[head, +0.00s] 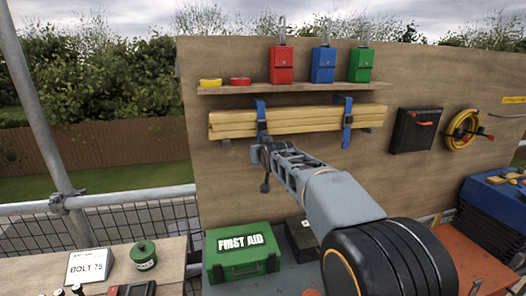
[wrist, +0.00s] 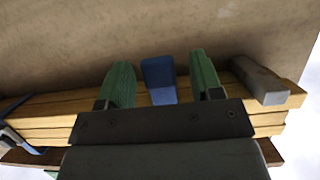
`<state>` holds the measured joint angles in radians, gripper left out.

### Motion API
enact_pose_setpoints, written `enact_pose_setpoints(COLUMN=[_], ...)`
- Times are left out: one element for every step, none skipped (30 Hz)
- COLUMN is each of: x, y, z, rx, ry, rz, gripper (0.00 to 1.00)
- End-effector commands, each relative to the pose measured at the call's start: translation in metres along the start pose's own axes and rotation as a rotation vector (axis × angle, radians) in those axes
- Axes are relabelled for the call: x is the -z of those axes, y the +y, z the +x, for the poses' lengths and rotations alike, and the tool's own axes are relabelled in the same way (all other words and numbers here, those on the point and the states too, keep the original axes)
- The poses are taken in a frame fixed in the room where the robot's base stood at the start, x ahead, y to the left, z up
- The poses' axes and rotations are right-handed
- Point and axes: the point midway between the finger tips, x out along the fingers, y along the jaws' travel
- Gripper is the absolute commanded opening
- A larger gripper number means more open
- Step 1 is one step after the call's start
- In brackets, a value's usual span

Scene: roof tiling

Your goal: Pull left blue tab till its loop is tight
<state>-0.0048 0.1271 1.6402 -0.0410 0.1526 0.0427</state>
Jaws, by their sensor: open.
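A bundle of yellow timber planks (head: 300,118) lies along the board, with a left blue strap (head: 260,107) and a right blue strap (head: 347,112) around it. Each strap has a dark buckle at the front of the planks. My gripper (head: 263,156) is just below the left strap in the head view and hides its lower end. In the wrist view my gripper (wrist: 160,63) is open, with one green finger on each side of the blue tab (wrist: 158,80). Gaps show between the tab and both fingers. Whether the loop is slack cannot be told.
A grey bracket (wrist: 260,80) is near the plank end, right of the fingers in the wrist view.

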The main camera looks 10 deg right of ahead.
Motion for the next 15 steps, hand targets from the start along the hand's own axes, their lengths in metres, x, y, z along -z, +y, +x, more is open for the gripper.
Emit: enact_pose_setpoints(x=[0.0002, 0.0001, 0.0001, 0.0000, 0.0000, 0.0000, 0.0000, -0.0001, -0.0001, -0.0001, -0.0001, -0.0001, -0.0001, -0.0001, -0.0001], y=[0.0000, 0.0000, 0.0000, 0.0000, 0.0000, -0.0001, -0.0001, -0.0001, -0.0001, -0.0001, -0.0001, -0.0001, -0.0001, -0.0001, -0.0001], z=[0.0007, 0.0009, 0.0010, 0.0010, 0.0010, 0.0009, 0.0009, 0.0009, 0.0008, 0.0008, 0.0008, 0.0008, 0.0007, 0.0007, 0.0007], rx=[0.000, 0.000, 0.000, 0.000, 0.000, 0.000, 0.000, 0.000, 0.000, 0.000, 0.000, 0.000, 0.000, 0.000, 0.000], ry=[0.000, 0.000, 0.000, 0.000, 0.000, 0.000, 0.000, 0.000, 0.000, 0.000, 0.000, 0.000, 0.000, 0.000, 0.000], rz=[0.000, 0.000, 0.000, 0.000, 0.000, 0.000, 0.000, 0.000, 0.000, 0.000, 0.000, 0.000, 0.000, 0.000, 0.000], gripper=[0.60, 0.60, 0.60, 0.60, 0.60, 0.60, 0.60, 0.60, 0.58, 0.55, 0.52, 0.48, 0.45, 0.42, 0.39])
